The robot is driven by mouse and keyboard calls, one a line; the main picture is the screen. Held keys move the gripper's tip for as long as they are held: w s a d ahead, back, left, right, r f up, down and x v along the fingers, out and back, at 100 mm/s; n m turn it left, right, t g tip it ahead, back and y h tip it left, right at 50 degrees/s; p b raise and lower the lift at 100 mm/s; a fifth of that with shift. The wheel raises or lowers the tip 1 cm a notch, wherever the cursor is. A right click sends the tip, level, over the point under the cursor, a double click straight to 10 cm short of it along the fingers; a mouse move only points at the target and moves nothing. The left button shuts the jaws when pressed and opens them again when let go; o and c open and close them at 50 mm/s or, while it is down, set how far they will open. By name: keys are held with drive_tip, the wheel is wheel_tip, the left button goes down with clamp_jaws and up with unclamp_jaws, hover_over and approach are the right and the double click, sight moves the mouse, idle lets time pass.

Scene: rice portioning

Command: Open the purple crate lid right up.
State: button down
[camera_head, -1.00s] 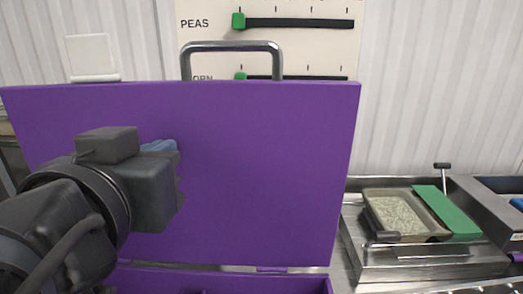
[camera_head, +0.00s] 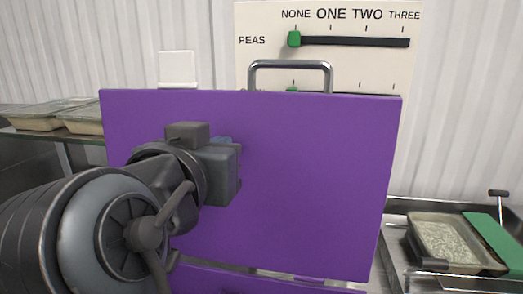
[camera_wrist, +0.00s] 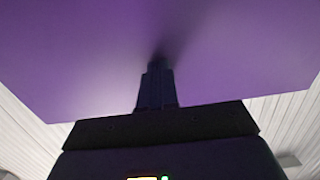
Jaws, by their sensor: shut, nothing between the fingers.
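The purple crate lid (camera_head: 310,180) stands raised, close to upright, with a metal handle (camera_head: 290,66) on its top edge. A strip of the purple crate (camera_head: 215,282) shows below it at the bottom of the head view. My gripper is in front of the lid's inner face. In the head view its fingers are mostly hidden behind the wrist. In the wrist view my gripper (camera_wrist: 158,72) is shut and empty, its tips at or very near the purple lid (camera_wrist: 230,45). I cannot tell whether they touch.
A tray of pale grains (camera_head: 447,240) sits on a metal counter at the right, beside a green board (camera_head: 497,240). More trays (camera_head: 35,117) are on a shelf at the left. A slider panel (camera_head: 330,25) marked PEAS stands behind the lid.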

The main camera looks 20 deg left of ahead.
drive_tip(key=shift+w+d+f, duration=0.15)
drive_tip(key=shift+w+d, duration=0.1)
drive_tip(key=shift+w, duration=0.55)
drive_tip(key=shift+d, duration=0.1)
drive_tip(key=f+v, duration=0.1)
drive_tip(key=v, duration=0.7)
drive_tip(key=shift+s+f+p, duration=0.3)
drive_tip(key=shift+s+p, duration=0.05)
drive_tip(key=shift+s, duration=0.15)
